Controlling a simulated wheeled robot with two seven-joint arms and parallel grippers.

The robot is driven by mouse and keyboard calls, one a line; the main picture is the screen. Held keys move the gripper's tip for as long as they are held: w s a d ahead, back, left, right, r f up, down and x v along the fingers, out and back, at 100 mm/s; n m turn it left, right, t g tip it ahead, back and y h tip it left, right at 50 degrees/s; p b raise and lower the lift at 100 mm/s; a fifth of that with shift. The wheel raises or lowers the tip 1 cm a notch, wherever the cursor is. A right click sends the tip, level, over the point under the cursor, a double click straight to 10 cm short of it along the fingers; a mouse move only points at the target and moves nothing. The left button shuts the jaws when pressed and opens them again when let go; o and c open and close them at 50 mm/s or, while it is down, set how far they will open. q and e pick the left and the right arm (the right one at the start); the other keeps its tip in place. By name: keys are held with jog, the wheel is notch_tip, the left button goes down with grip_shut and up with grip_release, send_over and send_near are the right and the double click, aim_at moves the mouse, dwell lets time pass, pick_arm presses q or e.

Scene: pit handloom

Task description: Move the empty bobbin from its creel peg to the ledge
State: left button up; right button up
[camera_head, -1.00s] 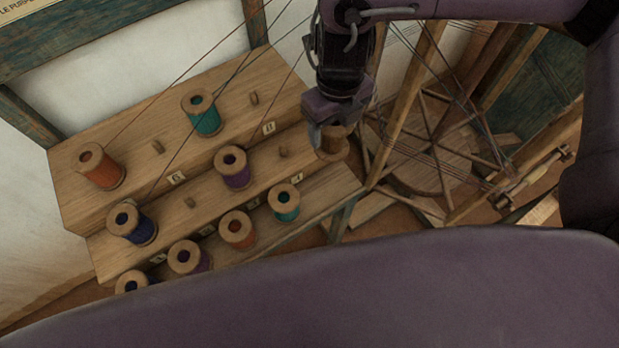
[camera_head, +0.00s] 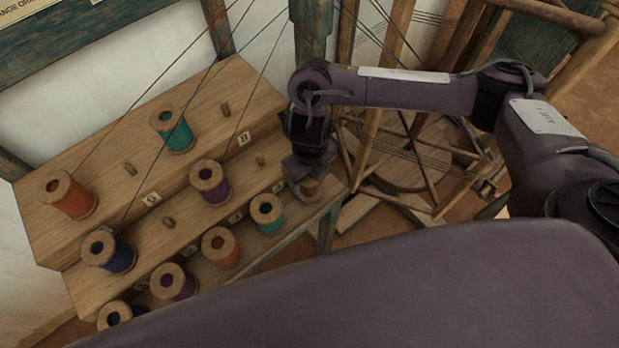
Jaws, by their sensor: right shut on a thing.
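My right gripper (camera_head: 303,170) points down at the right end of the stepped wooden creel (camera_head: 240,90). It is shut on the empty bobbin (camera_head: 311,188), a bare wooden spool partly hidden under the jaws. The bobbin appears over or on the right end of the creel's lowest step; I cannot tell whether it touches the wood. I cannot single out the ledge with certainty. My left gripper is not in view.
Several wound bobbins stand on the creel, among them teal (camera_head: 176,130), orange (camera_head: 67,194), purple (camera_head: 210,182) and a lower teal one (camera_head: 267,213) close to my gripper. Threads rise from the creel. A spoked wooden wheel (camera_head: 410,160) stands to the right.

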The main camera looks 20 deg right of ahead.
jog(key=shift+f, duration=0.6)
jog(key=o, duration=0.5)
jog(key=shift+f, duration=0.2)
jog(key=o, duration=0.5)
jog(key=shift+r, duration=0.1)
jog(key=shift+w+r, duration=0.1)
jog(key=shift+r, duration=0.5)
notch_tip(320, 180, up, 11)
jog(key=shift+r+p, duration=0.1)
jog(key=shift+p, duration=1.1)
